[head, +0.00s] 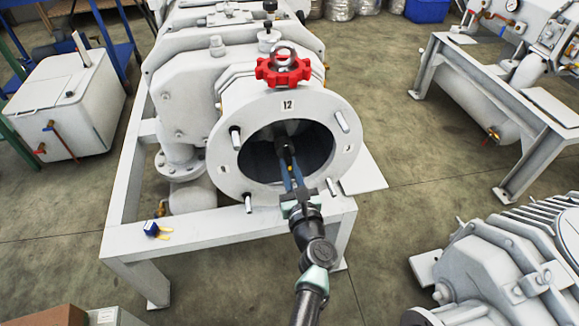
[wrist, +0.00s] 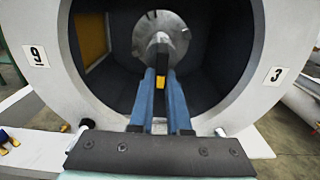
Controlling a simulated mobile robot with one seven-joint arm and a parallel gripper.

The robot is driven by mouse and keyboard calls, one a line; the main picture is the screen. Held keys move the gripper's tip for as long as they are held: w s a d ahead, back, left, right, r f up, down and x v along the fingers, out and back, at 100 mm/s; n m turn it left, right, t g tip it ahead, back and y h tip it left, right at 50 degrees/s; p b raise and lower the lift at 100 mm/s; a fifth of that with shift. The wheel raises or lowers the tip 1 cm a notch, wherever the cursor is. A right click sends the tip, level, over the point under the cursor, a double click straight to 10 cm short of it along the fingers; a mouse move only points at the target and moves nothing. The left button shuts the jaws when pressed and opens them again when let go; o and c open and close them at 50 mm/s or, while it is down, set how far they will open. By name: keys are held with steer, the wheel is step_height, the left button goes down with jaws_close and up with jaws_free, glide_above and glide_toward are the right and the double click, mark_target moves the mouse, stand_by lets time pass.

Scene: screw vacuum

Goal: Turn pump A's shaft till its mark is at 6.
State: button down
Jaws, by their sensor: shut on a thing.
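Pump A's round flange (head: 343,163) faces me, with a 12 label (head: 288,105) at its top. In the wrist view the 9 label (wrist: 37,56) is left and the 3 label (wrist: 277,74) right; no 6 label is visible. Inside the dark opening is the grey metal shaft end (wrist: 160,38). My gripper (wrist: 161,76) reaches in from below, its blue fingers shut on a narrow dark piece at the shaft. A small yellow patch (wrist: 160,82) shows between the fingers, below the shaft's centre. It may be the mark. The fingers hide part of the shaft's lower side.
Studs (head: 342,122) stick out around the flange. A red handwheel (head: 283,70) sits above it. Another machine (head: 515,265) stands at lower right.

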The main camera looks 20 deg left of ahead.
steer(key=c, duration=0.9)
jaws_free()
steer(key=p+v, duration=0.3)
steer(key=v, duration=1)
